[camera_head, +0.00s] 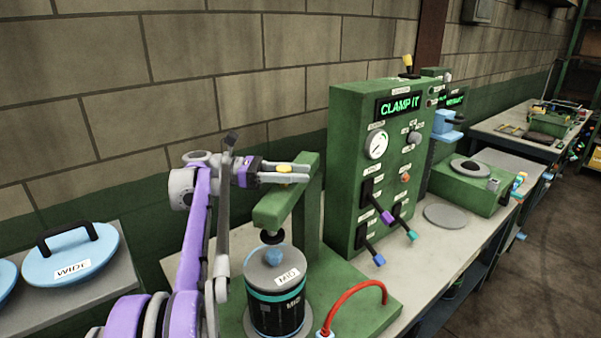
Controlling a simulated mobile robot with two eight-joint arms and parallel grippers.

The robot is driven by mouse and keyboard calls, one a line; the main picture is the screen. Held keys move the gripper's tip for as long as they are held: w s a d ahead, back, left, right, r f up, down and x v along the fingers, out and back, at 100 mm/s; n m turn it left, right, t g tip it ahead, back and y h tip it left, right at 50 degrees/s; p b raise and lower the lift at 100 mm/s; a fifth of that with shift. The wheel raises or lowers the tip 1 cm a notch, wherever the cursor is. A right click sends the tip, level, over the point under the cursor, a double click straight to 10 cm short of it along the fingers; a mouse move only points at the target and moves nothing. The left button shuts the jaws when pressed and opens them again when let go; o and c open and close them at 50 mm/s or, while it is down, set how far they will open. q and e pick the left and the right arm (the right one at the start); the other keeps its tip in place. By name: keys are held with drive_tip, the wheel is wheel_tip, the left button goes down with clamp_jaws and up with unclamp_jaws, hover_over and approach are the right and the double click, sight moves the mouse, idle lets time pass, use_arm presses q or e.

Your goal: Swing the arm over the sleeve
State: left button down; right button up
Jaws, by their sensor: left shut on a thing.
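The green swing arm (280,207) reaches out from its upright green post (307,225). Its dark clamp pad (271,237) hangs above the lidded sleeve, close over the blue knob on the lid. My right gripper is out of view.
A green control box (383,100) reading CLAMP IT stands right of the post, with coloured levers. A blue WIDE lid (70,263) lies on the left bench. A flat grey disc (445,216) lies at right.

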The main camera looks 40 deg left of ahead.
use_arm(q)
drive_tip(key=shift+c, duration=2.2)
unclamp_jaws()
drive_tip(key=shift+a, duration=0.15)
drive_tip(key=v, duration=0.7)
drive_tip(key=shift+s+a+b, duration=0.2)
drive_tip(key=shift+a+b, duration=0.05)
drive_tip(key=shift+b, duration=0.15)
